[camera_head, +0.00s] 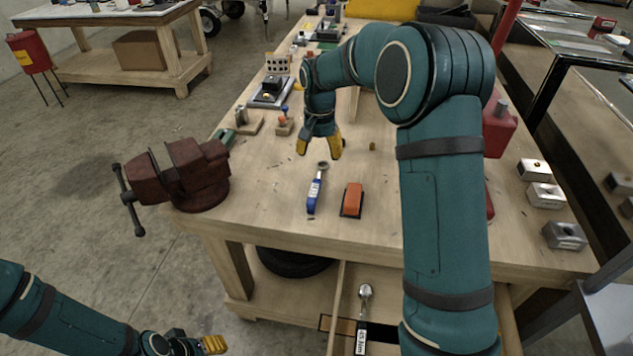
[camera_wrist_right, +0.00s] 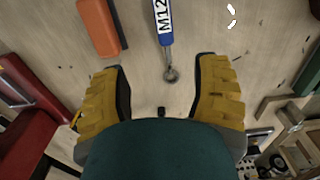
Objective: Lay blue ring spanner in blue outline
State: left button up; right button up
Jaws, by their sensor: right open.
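The blue ring spanner (camera_head: 314,193) lies on the wooden workbench, its ring end toward my right gripper (camera_head: 320,150). In the right wrist view, the spanner's blue handle (camera_wrist_right: 166,38) carries a white "M12" label. My right gripper is open and empty, and its yellow fingers (camera_wrist_right: 162,88) stand on either side of the spanner's ring end; I see no contact. My left gripper (camera_head: 205,346) is low at the bottom left, partly cut off, and its opening is unclear. I cannot make out a blue outline in either view.
An orange block on a dark base (camera_head: 352,200) lies right of the spanner. A red vise (camera_head: 190,172) is at the bench's left edge. A tool labelled "45 Nm" (camera_head: 362,325) lies below the bench's front edge. Metal blocks (camera_head: 545,195) stand at the right.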

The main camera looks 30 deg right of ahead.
aim_at(315, 186)
notch_tip(315, 186, down, 8)
jog(key=shift+s+a+f+b, duration=0.15)
jog(key=shift+b, duration=0.55)
jog(key=f, duration=0.2)
jog(key=a+f+b, duration=0.1)
jog(key=f, duration=0.1)
jog(key=shift+s+f, duration=0.1)
jog(key=shift+f, duration=0.55)
jog(key=shift+r, duration=0.1)
grip_shut()
